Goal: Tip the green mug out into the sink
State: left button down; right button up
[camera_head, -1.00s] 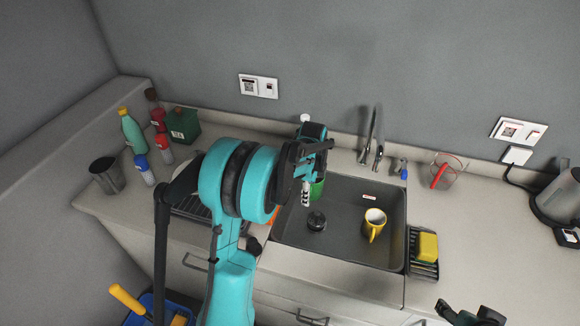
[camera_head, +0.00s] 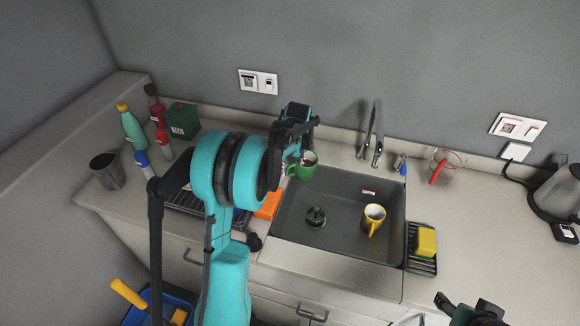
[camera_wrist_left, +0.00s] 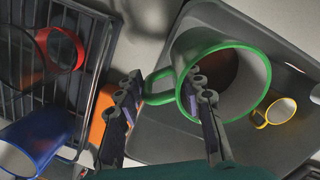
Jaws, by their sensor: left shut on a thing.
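The green mug (camera_head: 304,171) is held at the back left corner of the sink (camera_head: 345,242). It looks roughly upright in the head view, with its handle to the left. In the left wrist view the mug (camera_wrist_left: 262,72) shows its open mouth, with a dark reddish-brown patch inside. My left gripper (camera_head: 292,162) is shut on the mug's handle; its fingers (camera_wrist_left: 165,92) sit on either side of the handle in the wrist view. My right gripper (camera_head: 470,311) shows only in part at the bottom right edge, away from the mug.
A yellow mug (camera_head: 374,217) and a dark drain plug (camera_head: 316,216) are in the sink. The faucet (camera_head: 375,135) stands behind it. An orange item (camera_head: 268,205) and a drying rack (camera_wrist_left: 90,50) with cups are at the left. A yellow sponge (camera_head: 427,242) lies at the right.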

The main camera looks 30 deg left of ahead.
pick_arm(q)
jog(key=d+t+y+b, duration=0.1)
jog(key=y+b, duration=0.1)
jog(key=s+d+t+y+b, duration=0.1)
jog(key=t+y+b, duration=0.1)
jog(key=s+d+t+y+b, duration=0.1)
jog(key=y+b, duration=0.1)
jog(key=y, duration=0.1)
jog(key=shift+s+d+f+t, duration=0.2)
jog(key=shift+s+d+t, duration=0.1)
jog(key=shift+t, duration=0.1)
dwell(0.8)
